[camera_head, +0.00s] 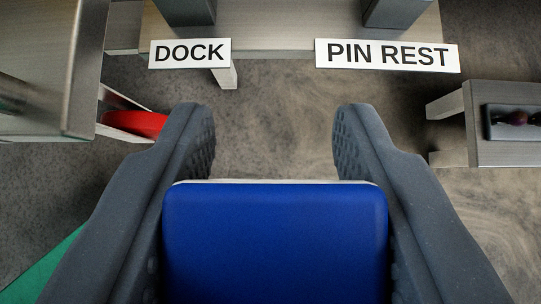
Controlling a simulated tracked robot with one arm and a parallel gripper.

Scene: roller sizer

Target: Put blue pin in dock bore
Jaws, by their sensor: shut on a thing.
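The blue pin (275,245) is between the two dark grey fingers of my gripper (274,150). Its wide blue end fills the lower middle of the view, and the rest of it is hidden. The gripper is shut on it, with a finger against each side. The white DOCK label (189,53) is at the top left, and the white PIN REST label (387,55) is at the top right, both on the front edge of a metal bench. The dock bore is not visible.
The metal bench (275,42) spans the top, with dark grey blocks on it. A metal table corner (50,75) is at the left, with a red part (136,123) below. A bench with a dark tray (512,122) is at the right. Bare floor (275,110) lies between.

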